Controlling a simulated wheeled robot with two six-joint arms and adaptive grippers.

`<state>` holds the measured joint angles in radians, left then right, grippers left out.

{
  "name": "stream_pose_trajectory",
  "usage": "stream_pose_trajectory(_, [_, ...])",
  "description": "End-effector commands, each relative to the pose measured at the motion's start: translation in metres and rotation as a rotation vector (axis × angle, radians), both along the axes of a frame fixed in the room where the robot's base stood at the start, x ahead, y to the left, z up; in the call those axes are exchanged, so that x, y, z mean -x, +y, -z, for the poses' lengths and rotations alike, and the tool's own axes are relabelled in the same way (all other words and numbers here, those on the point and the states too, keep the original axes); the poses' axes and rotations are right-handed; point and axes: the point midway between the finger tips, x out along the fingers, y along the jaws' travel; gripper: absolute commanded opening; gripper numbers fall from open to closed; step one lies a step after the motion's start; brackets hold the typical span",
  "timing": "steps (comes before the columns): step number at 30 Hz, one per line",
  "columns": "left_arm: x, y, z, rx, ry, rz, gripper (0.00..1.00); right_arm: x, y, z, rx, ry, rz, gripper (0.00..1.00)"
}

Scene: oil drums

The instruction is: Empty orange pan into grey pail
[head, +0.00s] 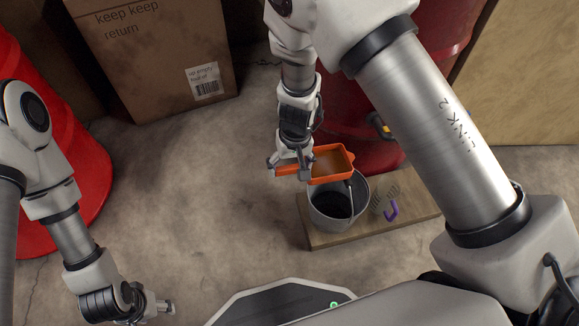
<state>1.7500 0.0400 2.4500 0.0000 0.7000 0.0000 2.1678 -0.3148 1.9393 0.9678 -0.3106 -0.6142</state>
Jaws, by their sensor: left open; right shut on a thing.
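The orange pan (331,163) is a shallow rectangular tray with a brownish inside. My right gripper (293,170) is shut on its left end and holds it over the back left part of the grey pail's mouth. The pan looks roughly level or slightly tilted; I cannot tell exactly. The grey pail (327,219) stands upright on a low wooden board, with a dark inside and a handle at its rim. Part of its rim is hidden by the pan. My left gripper (160,308) is open and empty at the lower left, low over the floor, away from both.
A red drum (345,105) stands behind the pail, another red drum (80,150) at left. A cardboard box (150,60) stands at the back. The concrete floor between is clear.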

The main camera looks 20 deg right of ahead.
Motion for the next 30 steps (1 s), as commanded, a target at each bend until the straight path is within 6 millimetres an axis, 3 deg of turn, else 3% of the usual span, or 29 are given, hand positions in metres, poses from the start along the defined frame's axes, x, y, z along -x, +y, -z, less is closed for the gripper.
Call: stream_pose_trajectory(30, [0.0, 0.0, 0.037, 0.0, 0.0, 0.0, 0.58, 0.002, -0.026, 0.009, -0.079, -0.006, 0.0, 0.26])
